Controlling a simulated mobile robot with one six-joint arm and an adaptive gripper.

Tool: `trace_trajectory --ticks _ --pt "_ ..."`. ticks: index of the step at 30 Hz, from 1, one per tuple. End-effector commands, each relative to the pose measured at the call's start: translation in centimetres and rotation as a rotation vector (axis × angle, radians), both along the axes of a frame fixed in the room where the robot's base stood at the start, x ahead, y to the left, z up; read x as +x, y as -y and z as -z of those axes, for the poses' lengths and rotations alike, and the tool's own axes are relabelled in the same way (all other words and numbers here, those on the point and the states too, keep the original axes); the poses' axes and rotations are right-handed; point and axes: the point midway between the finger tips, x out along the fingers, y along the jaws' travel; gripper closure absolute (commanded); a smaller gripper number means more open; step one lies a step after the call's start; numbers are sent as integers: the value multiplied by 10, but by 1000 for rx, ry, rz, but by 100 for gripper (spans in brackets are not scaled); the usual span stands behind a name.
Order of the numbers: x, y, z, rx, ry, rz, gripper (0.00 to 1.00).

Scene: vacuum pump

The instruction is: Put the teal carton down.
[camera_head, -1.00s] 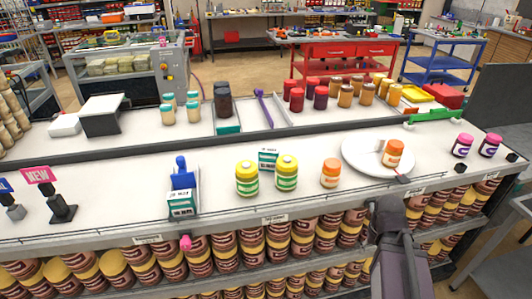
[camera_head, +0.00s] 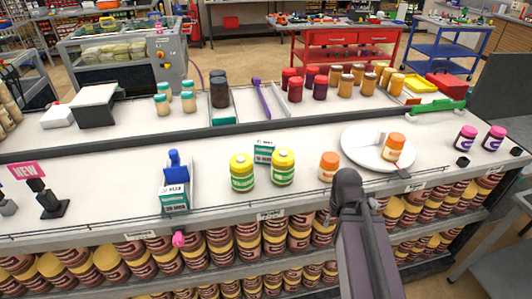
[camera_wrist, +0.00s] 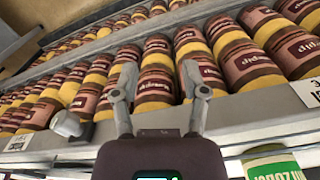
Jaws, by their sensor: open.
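One teal-and-white carton (camera_head: 264,151) stands on the white counter, just behind and between two yellow jars with green bands (camera_head: 242,172). Another teal-and-white carton (camera_head: 174,198) is at the counter's front edge, at the front of a blue holder (camera_head: 174,167). My gripper (camera_wrist: 160,85) is open in the wrist view, with nothing between its fingers. It is by the counter's front rail, facing rows of brown-and-yellow jars (camera_wrist: 155,85). In the head view my arm reaches up to the front edge, right of both cartons, and mostly hides the gripper.
An orange jar (camera_head: 328,167) stands close to my arm. A white plate (camera_head: 358,150) holding another orange jar (camera_head: 394,147) is right of it. Two purple jars (camera_head: 466,139) stand farther right. The counter between the blue holder and the yellow jars is clear.

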Motion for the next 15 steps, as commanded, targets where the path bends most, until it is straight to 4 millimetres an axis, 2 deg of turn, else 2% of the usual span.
trace_trajectory --ticks 1,3,8,15 --pt "0 0 0 0 0 0 28" --pt "0 0 -1 0 0 0 11" --pt "1 0 -10 0 2 0 11" --pt "5 0 -44 0 12 0 11"
